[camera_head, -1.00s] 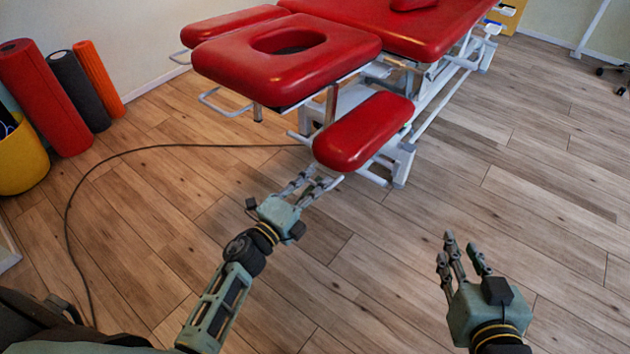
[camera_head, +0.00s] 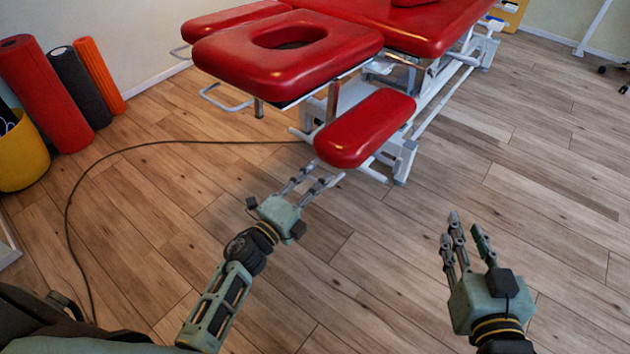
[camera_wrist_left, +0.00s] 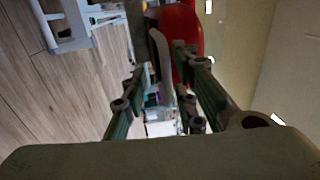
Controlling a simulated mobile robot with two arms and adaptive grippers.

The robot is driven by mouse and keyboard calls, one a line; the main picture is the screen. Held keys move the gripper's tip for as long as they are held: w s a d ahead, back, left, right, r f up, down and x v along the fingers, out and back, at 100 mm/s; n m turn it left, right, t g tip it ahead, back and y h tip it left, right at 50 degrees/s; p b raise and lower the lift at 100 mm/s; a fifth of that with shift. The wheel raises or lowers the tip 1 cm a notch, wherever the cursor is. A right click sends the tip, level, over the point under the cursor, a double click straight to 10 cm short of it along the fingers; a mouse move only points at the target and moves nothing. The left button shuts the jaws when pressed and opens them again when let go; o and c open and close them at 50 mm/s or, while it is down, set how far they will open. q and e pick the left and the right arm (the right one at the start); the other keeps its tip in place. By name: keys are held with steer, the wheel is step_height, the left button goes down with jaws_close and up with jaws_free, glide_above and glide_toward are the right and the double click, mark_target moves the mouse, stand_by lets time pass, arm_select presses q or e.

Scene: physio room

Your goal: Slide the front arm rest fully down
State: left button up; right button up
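The front arm rest (camera_head: 368,128) is a red padded oblong on the near side of the treatment table, set lower than the red head section (camera_head: 225,65). My left gripper (camera_head: 308,182) is just in front of and below its near end, with fingers apart. In the left wrist view, the red arm rest (camera_wrist_left: 190,22) shows beyond the fingers. A grey bar (camera_wrist_left: 161,60) lies between the open fingers there; I cannot tell whether they touch it. My right gripper (camera_head: 467,238) is open and empty above the floor at the right.
Another red arm rest (camera_head: 235,18) is on the table's far side. A white metal frame (camera_head: 402,160) supports the table. A black cable (camera_head: 95,163) curves over the wooden floor. Foam rollers (camera_head: 78,88) and a yellow bin (camera_head: 22,155) stand at the left.

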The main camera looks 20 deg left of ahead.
arm_select(q)
steer(key=shift+r, duration=0.1)
steer(key=v, duration=1.2)
steer(key=shift+w, duration=0.1)
